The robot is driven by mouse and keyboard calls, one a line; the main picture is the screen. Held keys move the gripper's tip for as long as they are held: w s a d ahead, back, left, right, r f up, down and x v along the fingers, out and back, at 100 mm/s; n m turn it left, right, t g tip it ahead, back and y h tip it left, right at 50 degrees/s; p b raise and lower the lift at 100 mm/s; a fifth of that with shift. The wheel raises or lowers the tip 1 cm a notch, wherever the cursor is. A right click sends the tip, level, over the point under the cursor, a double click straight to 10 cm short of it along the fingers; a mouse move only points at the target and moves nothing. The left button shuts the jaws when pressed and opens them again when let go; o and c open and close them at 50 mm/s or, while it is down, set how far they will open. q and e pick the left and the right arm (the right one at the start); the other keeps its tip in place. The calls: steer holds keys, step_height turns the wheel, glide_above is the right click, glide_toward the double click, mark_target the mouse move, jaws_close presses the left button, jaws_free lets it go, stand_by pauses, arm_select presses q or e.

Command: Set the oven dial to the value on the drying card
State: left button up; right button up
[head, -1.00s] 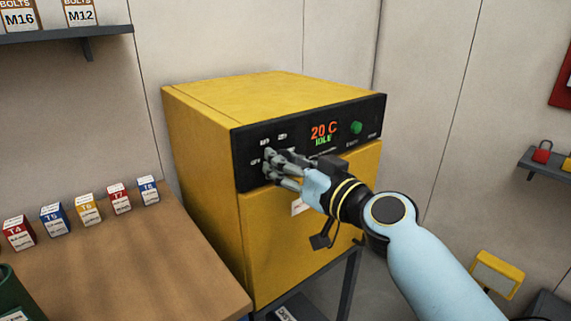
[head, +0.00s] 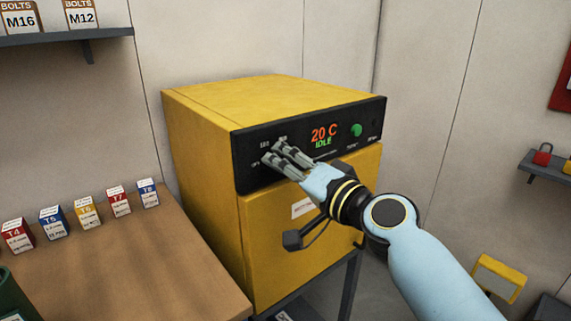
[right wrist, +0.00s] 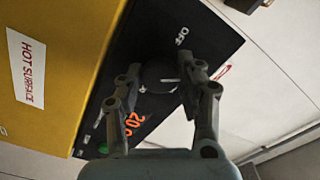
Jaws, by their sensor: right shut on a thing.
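The yellow oven (head: 205,160) has a black control panel (head: 250,143) across its upper front. Its display (head: 323,133) reads 20 C and IDLE. My right gripper (head: 274,152) is at the left part of this panel, its fingers covering the dial in the head view. In the right wrist view, the round dark dial (right wrist: 157,76) with a white mark sits between the fingertips of my right gripper (right wrist: 160,71), which is shut on it. An OFF label shows beside the dial. I see no drying card that I can make out. My left gripper is not in view.
A green button (head: 356,130) is right of the display. A HOT SURFACE label (right wrist: 26,68) is on the oven door. A wooden bench (head: 130,255) at left carries several small labelled boxes. A shelf (head: 545,166) with a red padlock (head: 542,153) is at right.

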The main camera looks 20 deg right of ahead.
steer(key=shift+m, duration=0.4)
steer(key=o, duration=1.2)
steer(key=v, duration=1.2)
